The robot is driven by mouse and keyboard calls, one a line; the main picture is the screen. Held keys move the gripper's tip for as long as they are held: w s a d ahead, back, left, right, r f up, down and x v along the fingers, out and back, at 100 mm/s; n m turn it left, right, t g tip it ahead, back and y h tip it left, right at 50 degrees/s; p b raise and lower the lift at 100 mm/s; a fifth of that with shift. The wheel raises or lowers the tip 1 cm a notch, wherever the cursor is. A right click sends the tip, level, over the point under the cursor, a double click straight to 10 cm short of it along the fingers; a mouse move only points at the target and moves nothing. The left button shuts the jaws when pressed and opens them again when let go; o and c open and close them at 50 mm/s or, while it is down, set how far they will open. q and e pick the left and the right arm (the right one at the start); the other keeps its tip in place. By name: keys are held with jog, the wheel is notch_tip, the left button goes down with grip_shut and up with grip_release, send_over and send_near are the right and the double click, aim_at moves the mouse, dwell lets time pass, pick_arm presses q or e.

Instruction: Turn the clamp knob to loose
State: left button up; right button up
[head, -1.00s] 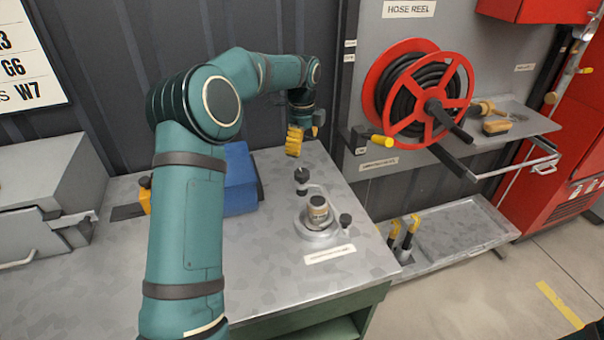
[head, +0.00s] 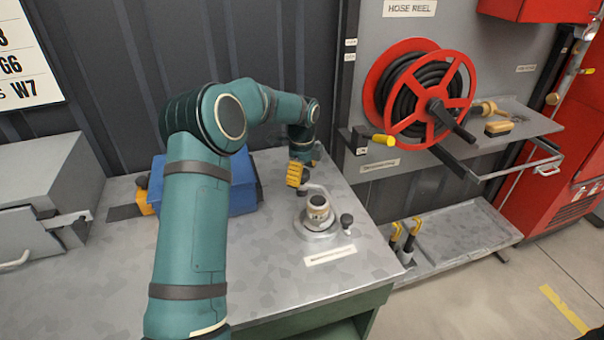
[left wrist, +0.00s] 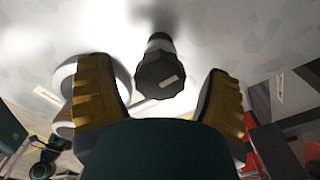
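A black faceted knob with a pale mark on its top (left wrist: 160,76) shows between my left fingers in the left wrist view. In the head view this knob (head: 302,189) is mostly hidden under my left gripper (head: 297,174). The yellow fingers are open on either side of the knob, with gaps visible on both sides. A round metal clamp base (head: 318,230) holds an upright cylindrical fitting (head: 319,207). A second, smaller black knob (head: 346,220) stands at its right. I cannot read the label in front.
The clamp stands on a grey metal bench (head: 270,265). A blue box (head: 240,180) lies behind my left arm, and a grey cabinet (head: 45,190) stands at the left. A red hose reel (head: 425,95) and shelf are at the right. The bench front is clear.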

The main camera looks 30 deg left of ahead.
pick_arm(q)
jog(key=c, duration=1.2)
jog(key=shift+o, duration=0.2)
